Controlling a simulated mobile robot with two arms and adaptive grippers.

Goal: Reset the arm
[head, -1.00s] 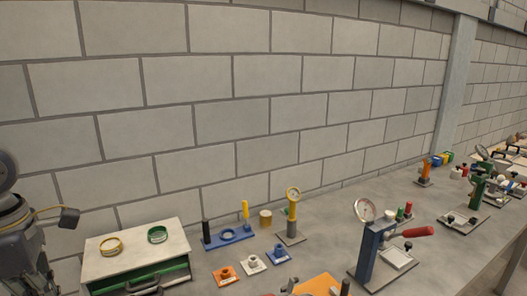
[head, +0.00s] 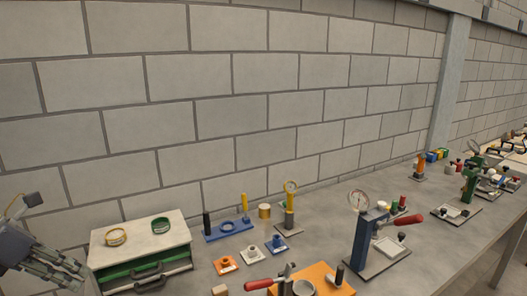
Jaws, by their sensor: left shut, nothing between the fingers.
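My left gripper (head: 75,275) is at the lower left edge of the head view, with its arm coming in from the left. Its fingers are shut with nothing between them. It is to the left of a grey box with a green drawer front (head: 140,262) and appears apart from it. My right gripper does not show.
On the box lie a yellow ring (head: 116,237) and a green ring (head: 161,225). The bench holds a blue fixture (head: 229,232), an orange plate (head: 318,283), and a blue press with a dial (head: 366,240). A block wall stands behind. Bare bench shows at the right front.

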